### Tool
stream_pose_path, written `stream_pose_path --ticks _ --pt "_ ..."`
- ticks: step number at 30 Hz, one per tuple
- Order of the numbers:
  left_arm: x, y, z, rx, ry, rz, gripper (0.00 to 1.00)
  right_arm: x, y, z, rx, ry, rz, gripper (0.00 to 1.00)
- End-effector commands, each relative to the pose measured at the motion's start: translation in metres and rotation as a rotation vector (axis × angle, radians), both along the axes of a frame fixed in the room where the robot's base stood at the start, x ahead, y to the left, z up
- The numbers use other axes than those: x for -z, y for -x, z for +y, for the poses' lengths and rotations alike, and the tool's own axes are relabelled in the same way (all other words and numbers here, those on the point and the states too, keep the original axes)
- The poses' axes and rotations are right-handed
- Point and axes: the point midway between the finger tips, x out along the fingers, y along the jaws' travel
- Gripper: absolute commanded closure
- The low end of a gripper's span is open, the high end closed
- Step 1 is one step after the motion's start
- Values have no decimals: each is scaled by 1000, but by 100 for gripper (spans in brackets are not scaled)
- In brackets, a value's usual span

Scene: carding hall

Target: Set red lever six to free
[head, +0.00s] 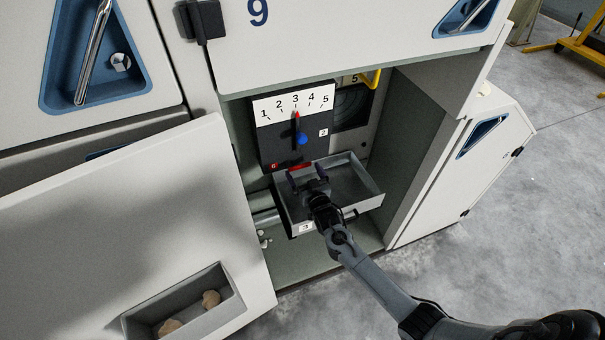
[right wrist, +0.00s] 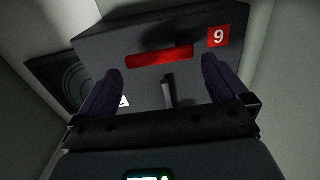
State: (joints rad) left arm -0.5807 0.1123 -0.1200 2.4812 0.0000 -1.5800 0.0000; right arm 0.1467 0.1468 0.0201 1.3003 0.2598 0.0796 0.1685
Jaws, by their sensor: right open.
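A dark panel (head: 268,148) stands in the open bay under the number 9, with a white 1-to-5 scale. A red bar, apparently the red lever (head: 301,167), is low on it, beside a red label (head: 273,166). In the right wrist view the picture is upside down: the red lever (right wrist: 160,55) lies across the panel, and the label (right wrist: 219,37) looks like a 9, so a six turned over. My right gripper (head: 307,175) is open and empty, its fingers (right wrist: 160,68) near either end of the lever. Contact cannot be told. My left gripper is not in view.
An open grey drawer (head: 374,203) lies below the panel, under my right gripper. A pointer with a blue knob (head: 303,138) stands at 3 on the scale. An open white door (head: 110,220) with a bin is at left. The bay's side wall (head: 418,150) is at right.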

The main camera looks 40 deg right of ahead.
Motion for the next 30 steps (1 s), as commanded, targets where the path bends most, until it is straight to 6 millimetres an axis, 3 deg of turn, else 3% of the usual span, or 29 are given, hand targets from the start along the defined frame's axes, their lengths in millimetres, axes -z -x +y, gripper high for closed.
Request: stream_pose_path --ticks 6,17,27,30 --pt "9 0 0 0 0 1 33 1 -16 -5 -1 1 0 0" --pt "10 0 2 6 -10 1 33 0 -18 -6 0 1 1 2" --pt "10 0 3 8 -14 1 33 0 -18 -6 1 1 1 54" --pt "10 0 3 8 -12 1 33 0 -18 -6 1 1 1 63"
